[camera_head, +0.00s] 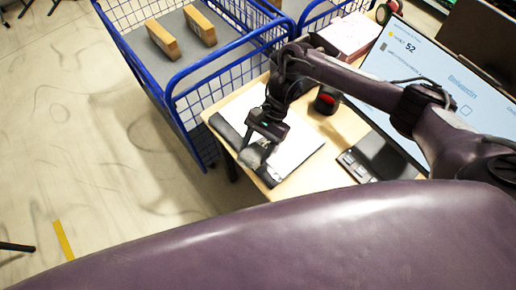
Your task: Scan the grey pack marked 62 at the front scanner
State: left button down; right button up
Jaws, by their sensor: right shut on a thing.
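My right gripper (258,143) is over the near left part of the table, pointing down. It is shut on a small grey piece (251,157), mostly hidden by the fingers; I cannot read a mark on it, so I cannot confirm it is the pack marked 62. Below it lies a white sheet-like surface with a dark edge (300,148). A black device with a red face (327,101) stands behind it on the table, partly behind my arm; it looks like a scanner. My left gripper is not in view.
A blue wire cart (178,78) with two brown boxes (162,39) (200,26) stands left of the table (348,122). A monitor (425,80) showing 52 stands right, with a black keypad-like device (378,160) before it. A pinkish-white box (348,33) is behind.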

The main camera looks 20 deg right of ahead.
jog(key=shift+s+a+f+m+y+p, duration=0.1)
jog(key=shift+s+f+m+y+p, duration=0.15)
jog(key=shift+s, duration=0.25)
jog(key=shift+s+a+f+m+y+p, duration=0.15)
jog(key=shift+s+m+y, duration=0.1)
jog(key=shift+s+m, duration=0.15)
jog(key=shift+w+d+f, duration=0.25)
jog(key=shift+d+f, duration=0.05)
jog(key=shift+d, duration=0.35)
jog(key=w+d+f+b, duration=0.1)
jog(key=d+f+b, duration=0.1)
jog(key=shift+w+d, duration=0.35)
jog(key=d+b, duration=0.1)
jog(key=b, duration=0.1)
jog(key=w+d+f+b, duration=0.1)
jog(key=b, duration=0.1)
jog(key=w+d+f+b, duration=0.1)
jog(key=b, duration=0.1)
jog(key=shift+w+d+b, duration=0.1)
jog(key=shift+d+b, duration=0.2)
jog(key=shift+d, duration=0.05)
jog(key=shift+r+p, duration=0.4)
jog(key=shift+p, duration=0.05)
